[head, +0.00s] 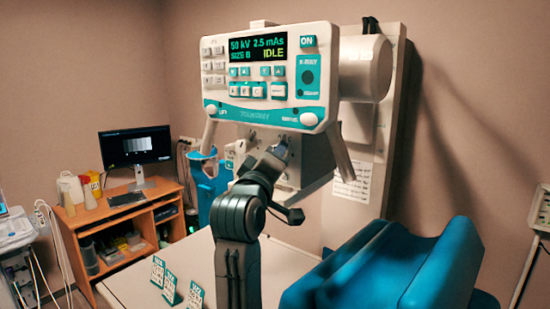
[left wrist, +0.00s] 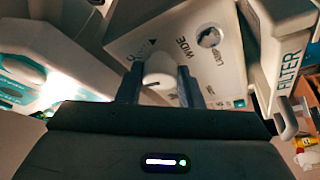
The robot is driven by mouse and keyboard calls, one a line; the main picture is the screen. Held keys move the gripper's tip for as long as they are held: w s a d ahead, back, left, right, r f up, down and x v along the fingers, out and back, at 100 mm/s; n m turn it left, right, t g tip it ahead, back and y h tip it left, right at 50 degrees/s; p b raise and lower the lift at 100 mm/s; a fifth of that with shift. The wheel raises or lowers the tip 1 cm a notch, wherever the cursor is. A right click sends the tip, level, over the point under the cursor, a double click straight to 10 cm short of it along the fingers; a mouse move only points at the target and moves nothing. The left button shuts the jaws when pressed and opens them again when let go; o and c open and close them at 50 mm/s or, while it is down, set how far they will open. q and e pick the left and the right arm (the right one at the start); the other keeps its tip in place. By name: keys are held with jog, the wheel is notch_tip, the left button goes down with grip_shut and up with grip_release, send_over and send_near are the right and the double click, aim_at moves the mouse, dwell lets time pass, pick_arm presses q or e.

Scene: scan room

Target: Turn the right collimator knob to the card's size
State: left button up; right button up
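The control panel (head: 265,115) reads 50 kV, 2.5 mAs, SIZE B, IDLE. Below it is the pale collimator face (head: 302,180), partly hidden by my left arm. My left gripper (head: 282,150) reaches up to that face. In the left wrist view a white knob (left wrist: 159,72) sits between its two dark fingers, one close on each side. I cannot tell whether they touch it. The word WIDE and a round LAMP button (left wrist: 209,38) are beside the knob. Several small cards (head: 169,287) stand on the table; their print is too small to read. My right gripper is out of view.
A FILTER-marked part (left wrist: 283,60) stands right of the fingers, and a lit white-and-teal housing (left wrist: 60,80) is at left. A blue padded support (head: 390,270) fills the lower right of the head view. A wooden desk (head: 110,215) with a monitor (head: 135,146) stands at left.

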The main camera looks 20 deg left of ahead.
pick_arm(q)
jog(key=o, duration=0.4)
jog(key=shift+o, duration=0.2)
jog(key=b+v, duration=0.4)
jog(key=v, duration=0.6)
jog(key=shift+s+b, duration=0.3)
jog(key=shift+s, duration=0.1)
jog(key=shift+f, duration=0.1)
